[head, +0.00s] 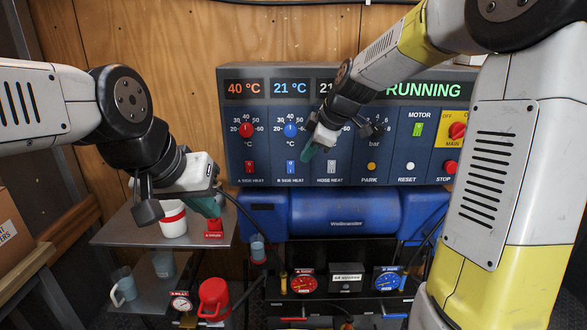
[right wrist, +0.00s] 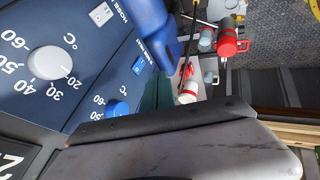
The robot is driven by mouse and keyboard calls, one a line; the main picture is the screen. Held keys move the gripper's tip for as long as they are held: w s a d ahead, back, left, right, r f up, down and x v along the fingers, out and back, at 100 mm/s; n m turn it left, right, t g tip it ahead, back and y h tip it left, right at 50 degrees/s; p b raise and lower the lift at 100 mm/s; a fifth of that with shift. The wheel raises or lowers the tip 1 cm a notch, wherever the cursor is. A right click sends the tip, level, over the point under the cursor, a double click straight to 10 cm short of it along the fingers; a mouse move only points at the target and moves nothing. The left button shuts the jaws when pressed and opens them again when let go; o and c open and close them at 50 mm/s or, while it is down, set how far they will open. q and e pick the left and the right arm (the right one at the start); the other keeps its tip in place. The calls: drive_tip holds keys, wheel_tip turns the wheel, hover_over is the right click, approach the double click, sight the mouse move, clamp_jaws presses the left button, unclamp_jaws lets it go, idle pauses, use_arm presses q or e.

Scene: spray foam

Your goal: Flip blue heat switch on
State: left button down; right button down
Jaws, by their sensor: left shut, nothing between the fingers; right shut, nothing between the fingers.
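The teal tip also shows in the right wrist view (right wrist: 156,92), apart from the switch in the picture. My left gripper (head: 206,205) is shut and empty, lower left of the panel.
A red switch (head: 250,167) and a white switch (head: 331,168) flank the blue one. The displays read 40 °C in red and 21 °C in blue, and RUNNING in green. A blue tank (head: 340,213) lies below the panel. A shelf (head: 115,233) stands at left.

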sight(293, 168)
drive_tip(key=shift+w, duration=0.2)
drive_tip(key=shift+f, duration=0.1)
drive_tip(key=x, duration=0.3)
drive_tip(key=w+x, duration=0.1)
drive_tip(key=x, duration=0.3)
drive_tip(key=w+r+x, duration=0.1)
drive_tip(key=x, duration=0.3)
drive_tip(key=shift+w+d+f, duration=0.1)
drive_tip(key=shift+d+f, duration=0.05)
drive_tip(key=shift+f, duration=0.1)
drive_tip(key=shift+w, duration=0.65)
